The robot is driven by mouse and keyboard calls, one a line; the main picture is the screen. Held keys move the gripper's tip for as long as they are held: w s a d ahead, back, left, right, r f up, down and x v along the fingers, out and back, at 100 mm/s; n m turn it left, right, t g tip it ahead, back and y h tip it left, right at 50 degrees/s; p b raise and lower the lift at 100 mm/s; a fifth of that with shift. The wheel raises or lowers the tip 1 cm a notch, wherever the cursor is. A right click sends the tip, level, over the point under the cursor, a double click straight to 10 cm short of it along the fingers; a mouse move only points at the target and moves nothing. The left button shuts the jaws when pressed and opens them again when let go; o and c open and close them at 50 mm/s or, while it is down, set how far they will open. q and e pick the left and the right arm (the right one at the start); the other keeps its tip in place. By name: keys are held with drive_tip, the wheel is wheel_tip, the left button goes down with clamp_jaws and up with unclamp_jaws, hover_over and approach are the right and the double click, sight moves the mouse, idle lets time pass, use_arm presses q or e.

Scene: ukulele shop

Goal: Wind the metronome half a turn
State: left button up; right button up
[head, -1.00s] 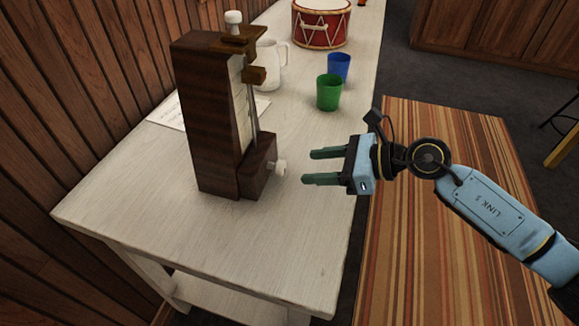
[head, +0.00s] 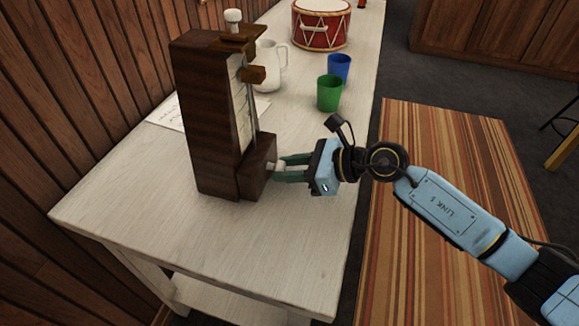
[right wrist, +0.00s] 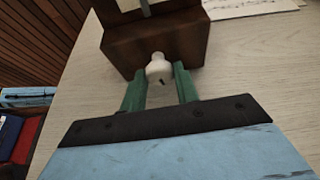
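The metronome (head: 207,120) is a tall dark wooden case standing upright at the near end of the white table. Its pale winding knob (right wrist: 158,68) sticks out from the low front block (head: 258,166), towards my right gripper. My right gripper (head: 281,169) has one green finger on each side of the knob, and the knob fills the space between the fingertips in the right wrist view; it looks shut on it. The fingers partly hide the knob in the head view. My left gripper is in neither view.
A paper sheet (head: 166,113) lies by the panelled wall. The table's near end (head: 230,250) is clear.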

drive_tip(key=shift+c, duration=1.3)
drive_tip(key=shift+m+g, duration=0.3)
drive_tip(key=o, duration=1)
drive_tip(key=shift+c, duration=0.2)
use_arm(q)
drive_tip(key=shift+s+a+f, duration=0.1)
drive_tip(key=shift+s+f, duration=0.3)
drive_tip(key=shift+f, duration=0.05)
use_arm(e)
drive_tip(key=p+v, duration=0.1)
drive_tip(key=v, duration=1.1)
drive_tip(key=shift+d, duration=0.3)
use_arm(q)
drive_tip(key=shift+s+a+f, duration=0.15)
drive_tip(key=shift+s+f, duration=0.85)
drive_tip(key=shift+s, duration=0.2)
use_arm(e)
drive_tip(key=shift+s+d+r, duration=0.1)
drive_tip(key=shift+d+r, duration=0.05)
drive_tip(key=shift+d, duration=0.25)
